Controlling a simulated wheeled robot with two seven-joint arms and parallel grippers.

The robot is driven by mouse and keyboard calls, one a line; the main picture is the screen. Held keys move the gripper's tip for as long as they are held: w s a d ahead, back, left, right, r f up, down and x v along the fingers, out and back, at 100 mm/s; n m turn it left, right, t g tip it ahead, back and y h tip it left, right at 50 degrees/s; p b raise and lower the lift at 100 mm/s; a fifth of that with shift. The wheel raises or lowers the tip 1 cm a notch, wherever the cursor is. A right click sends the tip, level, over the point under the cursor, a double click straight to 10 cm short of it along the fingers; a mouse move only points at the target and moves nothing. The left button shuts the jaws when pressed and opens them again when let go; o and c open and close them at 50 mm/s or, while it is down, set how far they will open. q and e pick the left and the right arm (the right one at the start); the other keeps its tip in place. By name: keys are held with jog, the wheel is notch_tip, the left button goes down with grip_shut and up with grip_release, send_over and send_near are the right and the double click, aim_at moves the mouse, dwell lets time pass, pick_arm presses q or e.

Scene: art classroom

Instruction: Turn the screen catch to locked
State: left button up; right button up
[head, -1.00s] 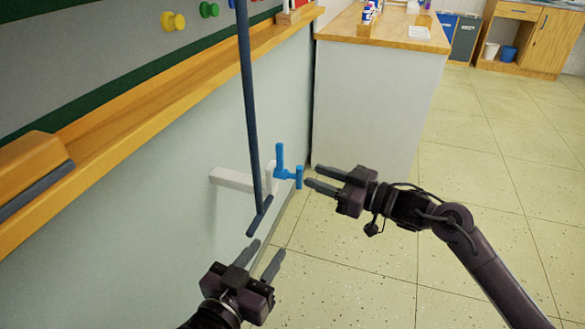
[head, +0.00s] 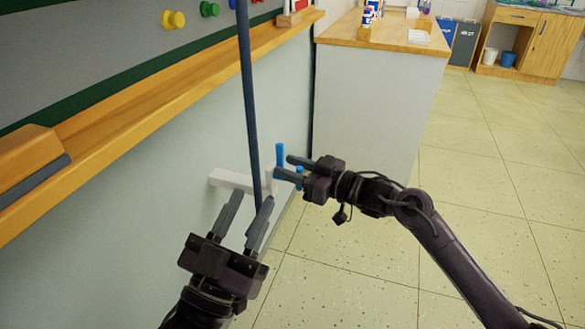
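The blue screen catch (head: 280,152) sits on a white bracket (head: 232,178) low on the wall. Its upright blue arm shows, and part of its lower blue end (head: 299,171) shows behind my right fingers. My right gripper (head: 284,165) has its fingers apart and overlaps the catch from the right; I cannot tell whether it touches. A long dark blue rod (head: 248,95) hangs in front of the bracket.
A wooden ledge (head: 180,98) runs along the board above the wall on the left. A counter (head: 385,32) with bottles stands behind the catch. The tiled floor (head: 470,190) on the right is clear.

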jog(key=shift+c, duration=0.2)
jog(key=shift+d, duration=0.1)
grip_shut()
